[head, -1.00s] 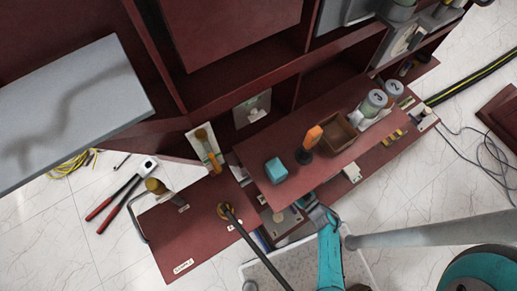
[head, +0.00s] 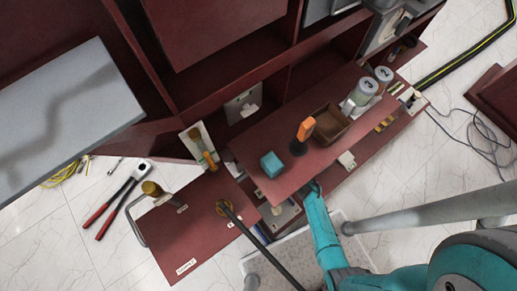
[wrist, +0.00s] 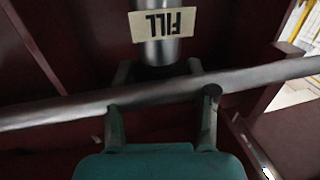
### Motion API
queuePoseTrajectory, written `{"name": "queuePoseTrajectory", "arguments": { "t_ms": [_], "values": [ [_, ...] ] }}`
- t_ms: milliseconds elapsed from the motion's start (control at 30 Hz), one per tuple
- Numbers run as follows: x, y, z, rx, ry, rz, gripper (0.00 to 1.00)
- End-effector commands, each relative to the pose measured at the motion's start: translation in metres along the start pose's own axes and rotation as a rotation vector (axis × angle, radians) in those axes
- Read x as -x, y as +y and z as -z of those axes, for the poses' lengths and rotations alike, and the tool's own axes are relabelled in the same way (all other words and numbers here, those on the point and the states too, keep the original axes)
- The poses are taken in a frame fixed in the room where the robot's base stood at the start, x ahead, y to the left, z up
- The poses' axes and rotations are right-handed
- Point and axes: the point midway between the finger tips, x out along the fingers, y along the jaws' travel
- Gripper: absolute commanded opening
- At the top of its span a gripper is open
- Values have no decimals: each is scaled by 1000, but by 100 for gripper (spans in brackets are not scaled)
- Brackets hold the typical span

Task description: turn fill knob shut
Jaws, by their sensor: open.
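A pale label reading FILL (wrist: 164,23) appears upside down at the top of the wrist view. It sits on a shiny metal cylinder (wrist: 160,50); I cannot make out a separate knob shape. My gripper (wrist: 158,72) points at the cylinder, with its two fingers apart and nothing visibly held between them. I cannot tell whether the fingers touch the cylinder. In the head view my gripper (head: 314,186) is at the front edge of the dark red shelf, its tips partly hidden there. The fill label and cylinder are not visible in the head view.
A grey bar (wrist: 60,110) crosses the wrist view at the fingers. On the shelf stand a teal block (head: 272,164), an orange-handled item (head: 306,129), a brown box (head: 331,124) and grey cans (head: 367,88). A dark rod (head: 260,246) slants up to the lower red panel (head: 180,235).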

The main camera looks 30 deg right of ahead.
Motion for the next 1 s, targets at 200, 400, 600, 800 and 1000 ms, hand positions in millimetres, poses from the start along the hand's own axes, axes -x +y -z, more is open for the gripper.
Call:
{"name": "queuePoseTrajectory", "arguments": {
  "t_ms": [200,400,600,800,1000],
  "values": [
    [-24,0,0,1,1,3,56],
    [-31,0,0,-1,0,0,56],
    [-32,0,0,0,0,0,56],
    [-31,0,0,0,0,0,19],
    [-31,0,0,-1,0,-1,9]
  ]
}}
